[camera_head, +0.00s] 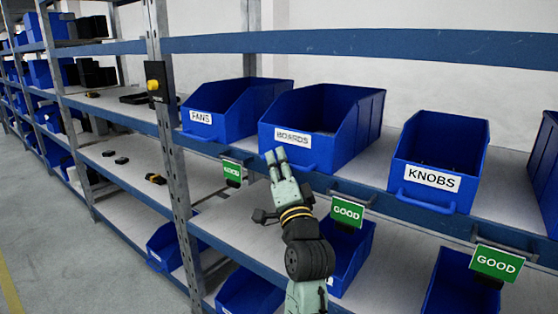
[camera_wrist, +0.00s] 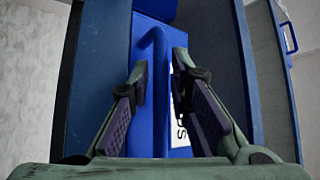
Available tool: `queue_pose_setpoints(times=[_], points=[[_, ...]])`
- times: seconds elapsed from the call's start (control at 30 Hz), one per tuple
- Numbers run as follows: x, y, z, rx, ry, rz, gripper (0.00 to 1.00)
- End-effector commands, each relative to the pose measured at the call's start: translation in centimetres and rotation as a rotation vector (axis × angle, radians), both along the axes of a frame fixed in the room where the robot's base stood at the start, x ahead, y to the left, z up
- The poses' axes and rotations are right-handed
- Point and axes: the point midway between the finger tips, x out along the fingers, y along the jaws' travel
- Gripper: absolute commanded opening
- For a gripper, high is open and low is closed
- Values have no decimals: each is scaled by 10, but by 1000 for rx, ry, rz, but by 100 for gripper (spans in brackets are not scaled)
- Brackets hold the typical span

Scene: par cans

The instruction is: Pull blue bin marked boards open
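The blue bin marked BOARDS (camera_head: 345,115) sits on the upper shelf between the FANS and KNOBS bins. Its white label shows on the front. My gripper (camera_head: 275,157) is at the bin's front, over its lower left part, and hides part of the handle. In the wrist view my gripper (camera_wrist: 160,66) has its two fingers apart, one on each side of the blue handle (camera_wrist: 160,85). Small gaps seem to show between the fingers and the handle. The label (camera_wrist: 181,130) is partly hidden by the right finger.
The FANS bin (camera_head: 228,108) is close on the left, and the KNOBS bin (camera_head: 437,150) stands to the right. A blue shelf beam (camera_head: 370,45) runs above. Green GOOD signs (camera_head: 347,211) hang along the shelf edge below. More blue bins (camera_head: 250,293) stand on the lower shelf.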

Motion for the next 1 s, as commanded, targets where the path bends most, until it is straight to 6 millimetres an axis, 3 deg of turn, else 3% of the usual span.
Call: queue_pose_setpoints(times=[0.27,0.53,1.0], points=[[1,0,0,0,0,0,18],[1,0,0,0,0,0,0],[1,0,0,-1,0,-2,0]])
